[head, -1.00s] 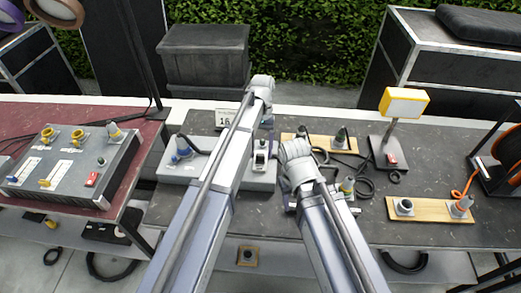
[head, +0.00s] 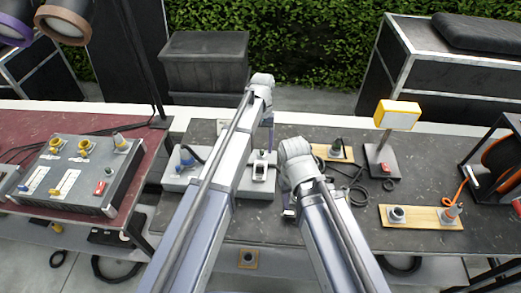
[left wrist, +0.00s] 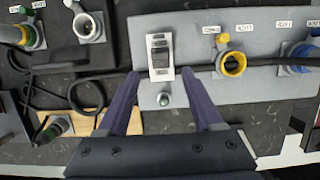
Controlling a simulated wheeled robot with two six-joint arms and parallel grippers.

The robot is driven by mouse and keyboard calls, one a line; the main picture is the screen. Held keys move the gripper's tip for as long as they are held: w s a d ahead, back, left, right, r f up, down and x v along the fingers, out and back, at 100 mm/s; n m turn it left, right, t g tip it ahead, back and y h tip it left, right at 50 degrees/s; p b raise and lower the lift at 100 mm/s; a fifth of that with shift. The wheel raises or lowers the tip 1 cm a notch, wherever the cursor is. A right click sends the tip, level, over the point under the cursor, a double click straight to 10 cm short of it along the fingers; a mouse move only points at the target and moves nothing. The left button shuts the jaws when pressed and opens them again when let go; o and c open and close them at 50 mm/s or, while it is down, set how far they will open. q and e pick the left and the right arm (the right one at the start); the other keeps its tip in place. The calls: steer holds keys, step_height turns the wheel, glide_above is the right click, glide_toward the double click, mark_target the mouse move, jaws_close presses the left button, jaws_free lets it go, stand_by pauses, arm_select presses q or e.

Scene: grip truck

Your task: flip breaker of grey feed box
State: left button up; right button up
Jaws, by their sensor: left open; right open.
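The grey feed box (head: 172,184) lies on the dark table, partly hidden behind my left arm. Its breaker (head: 260,172) is a black rocker on a white plate; it also shows in the left wrist view (left wrist: 160,55). A small green-tipped lamp or knob (left wrist: 164,99) sits below the plate there. My right gripper (head: 289,211) is open, near the box's right end, mostly hidden.
A yellow socket (left wrist: 231,64) and a blue plug (left wrist: 304,54) with a black cable sit on the box beside the breaker. A yellow lamp (head: 397,115) and wooden socket boards (head: 425,217) stand to the right. A control console (head: 70,190) is on the left table.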

mark_target(260, 165)
arm_select(q)
steer(key=s+t, duration=0.1)
steer(key=s+t+p, duration=0.1)
steer(key=s, duration=0.1)
steer(key=shift+a+r, duration=0.1)
steer(key=shift+r, duration=0.3)
steer(key=shift+s+r+t, duration=0.1)
steer(key=shift+s+t, duration=0.1)
steer(key=shift+t, duration=0.3)
steer(key=shift+w, duration=0.25)
step_height(260, 165, down, 8)
steer(key=b, duration=0.7)
steer(key=shift+b, duration=0.4)
steer(key=shift+c, duration=0.2)
jaws_close()
steer(key=shift+w, duration=0.1)
